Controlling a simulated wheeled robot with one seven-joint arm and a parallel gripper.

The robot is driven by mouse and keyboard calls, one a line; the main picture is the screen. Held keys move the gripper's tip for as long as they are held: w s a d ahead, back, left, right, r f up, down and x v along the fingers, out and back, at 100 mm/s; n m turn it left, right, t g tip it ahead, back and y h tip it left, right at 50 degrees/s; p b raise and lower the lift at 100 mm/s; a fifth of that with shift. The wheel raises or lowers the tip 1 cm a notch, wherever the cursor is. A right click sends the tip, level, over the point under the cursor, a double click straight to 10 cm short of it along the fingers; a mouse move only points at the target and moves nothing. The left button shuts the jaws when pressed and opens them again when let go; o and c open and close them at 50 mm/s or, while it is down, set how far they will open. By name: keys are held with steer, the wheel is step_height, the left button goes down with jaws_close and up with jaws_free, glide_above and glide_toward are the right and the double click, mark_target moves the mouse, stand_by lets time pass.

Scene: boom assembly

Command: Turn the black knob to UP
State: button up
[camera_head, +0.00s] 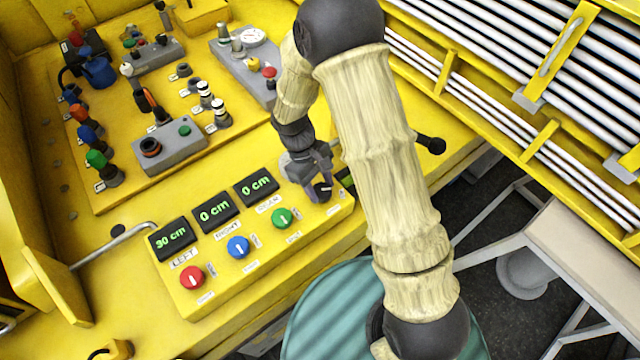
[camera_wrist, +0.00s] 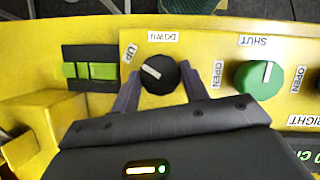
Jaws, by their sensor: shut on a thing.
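The black knob (camera_wrist: 165,82) shows near the top middle of the wrist view, with a short white mark on its left part. A DOWN label (camera_wrist: 164,36) lies above it and an UP label (camera_wrist: 129,54) lies to its upper left. The white mark points toward the upper left, roughly toward the UP label. My gripper (camera_wrist: 159,88) has one finger on each side of the knob and is shut on it. In the head view, my gripper (camera_head: 318,184) reaches down onto the black knob (camera_head: 323,191) at the right end of the control box and partly hides it.
A green knob (camera_head: 283,218), a blue knob (camera_head: 238,247) and a red knob (camera_head: 191,278) stand in a row on the yellow box. Behind them, displays read 30 cm, 0 cm and 0 cm. A black panel with green pieces (camera_wrist: 88,71) lies left of the black knob in the wrist view.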

stand_by(0.3)
steer(key=o, duration=1)
steer(key=shift+r, duration=0.15)
steer(key=b+v, duration=0.3)
steer(key=v, duration=1.4)
steer(key=shift+a+r, duration=0.1)
